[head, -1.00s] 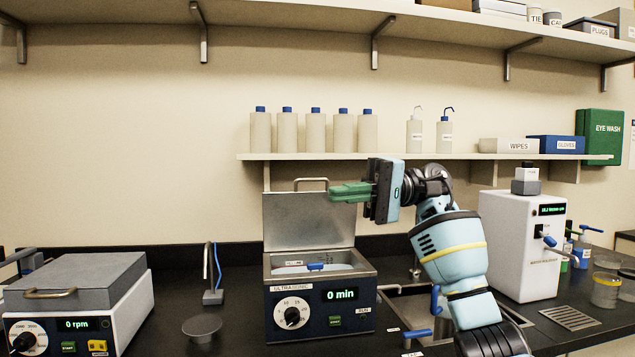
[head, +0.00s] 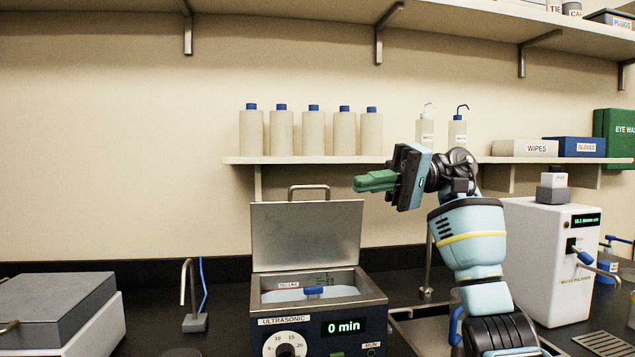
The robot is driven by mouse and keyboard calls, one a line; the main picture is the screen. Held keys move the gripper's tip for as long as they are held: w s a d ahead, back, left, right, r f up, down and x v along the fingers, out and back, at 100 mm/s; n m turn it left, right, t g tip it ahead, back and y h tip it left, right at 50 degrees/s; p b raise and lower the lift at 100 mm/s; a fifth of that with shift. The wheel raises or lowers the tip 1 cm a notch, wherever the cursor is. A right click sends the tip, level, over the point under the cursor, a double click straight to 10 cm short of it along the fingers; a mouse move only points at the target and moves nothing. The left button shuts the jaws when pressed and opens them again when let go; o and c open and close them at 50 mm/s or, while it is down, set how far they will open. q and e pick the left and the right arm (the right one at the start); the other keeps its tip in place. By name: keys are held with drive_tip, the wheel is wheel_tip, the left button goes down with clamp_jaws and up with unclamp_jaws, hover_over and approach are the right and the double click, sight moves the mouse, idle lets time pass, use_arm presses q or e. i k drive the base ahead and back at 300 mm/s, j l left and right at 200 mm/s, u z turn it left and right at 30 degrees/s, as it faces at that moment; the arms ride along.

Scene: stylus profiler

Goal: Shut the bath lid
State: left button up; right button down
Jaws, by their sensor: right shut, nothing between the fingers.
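The ultrasonic bath (head: 330,334) stands on the bench in the lower middle, its display reading 0 min. Its grey metal lid (head: 306,238) stands upright at the back of the bath, open, with a handle (head: 309,189) along its top edge. Liquid and a blue-handled item (head: 314,293) show inside the tub. My right gripper (head: 360,183), with green fingers, is shut and empty. It points left, a little right of the lid handle and near its height, apart from the lid in the picture. My left gripper is out of view.
A shelf (head: 290,160) with several blue-capped bottles (head: 314,133) runs behind and above the lid. A white instrument (head: 555,255) stands at right, and a grey-lidded box (head: 60,305) at left. A thin metal post (head: 187,290) stands left of the bath.

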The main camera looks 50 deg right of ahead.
sight(288, 235)
drive_tip(key=i+l, duration=0.25)
drive_tip(key=l, duration=0.15)
drive_tip(key=i+l, duration=0.2)
drive_tip(key=l, duration=0.25)
drive_tip(key=i+l, duration=0.25)
drive_tip(key=l, duration=0.15)
